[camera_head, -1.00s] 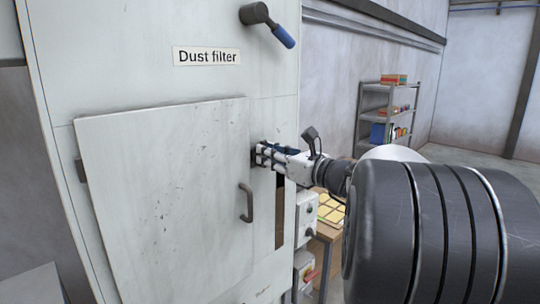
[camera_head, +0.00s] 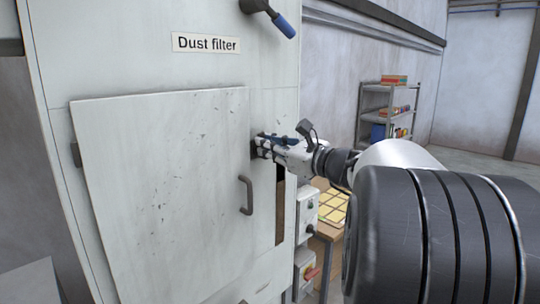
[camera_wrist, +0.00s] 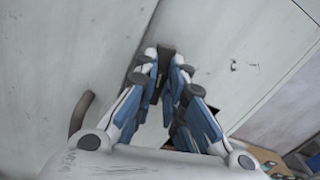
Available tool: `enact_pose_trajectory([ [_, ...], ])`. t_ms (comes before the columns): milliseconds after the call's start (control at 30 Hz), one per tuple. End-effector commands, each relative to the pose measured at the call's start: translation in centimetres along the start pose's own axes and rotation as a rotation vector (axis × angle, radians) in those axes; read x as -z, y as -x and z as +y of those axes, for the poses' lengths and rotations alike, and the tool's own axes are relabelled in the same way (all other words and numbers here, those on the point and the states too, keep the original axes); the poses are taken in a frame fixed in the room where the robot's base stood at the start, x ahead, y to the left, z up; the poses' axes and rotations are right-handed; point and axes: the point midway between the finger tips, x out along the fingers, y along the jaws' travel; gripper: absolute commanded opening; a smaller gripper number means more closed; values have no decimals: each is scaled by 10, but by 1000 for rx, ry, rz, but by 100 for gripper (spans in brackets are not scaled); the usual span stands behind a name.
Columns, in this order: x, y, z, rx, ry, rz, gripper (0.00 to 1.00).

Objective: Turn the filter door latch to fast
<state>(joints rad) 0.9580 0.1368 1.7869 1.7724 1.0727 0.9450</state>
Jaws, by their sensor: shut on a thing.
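The filter door (camera_head: 165,190) is a large pale panel on the dust filter cabinet, with a dark pull handle (camera_head: 246,195) near its right edge. The dark latch (camera_wrist: 166,56) is at the door's right edge, above the handle. My gripper (camera_head: 261,147) reaches in from the right and is shut on the latch. In the wrist view the gripper (camera_wrist: 163,78) has its fingertips together around the latch's dark end. The fingers hide most of the latch, so I cannot tell its exact angle.
A dark lever with a blue grip (camera_head: 284,25) sits higher on the cabinet, right of the "Dust filter" label (camera_head: 206,43). A control box (camera_head: 306,212) and a table with yellow items (camera_head: 333,208) stand below my arm. A shelf (camera_head: 388,112) stands behind.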

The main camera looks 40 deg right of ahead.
Motion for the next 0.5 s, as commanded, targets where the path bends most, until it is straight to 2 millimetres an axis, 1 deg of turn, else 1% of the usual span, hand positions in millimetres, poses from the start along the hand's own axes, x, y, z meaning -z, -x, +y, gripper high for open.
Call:
enact_pose_trajectory([
  [33,5,0,2,1,44,-2,0],
  [500,8,0,10,1,490,-1,0],
])
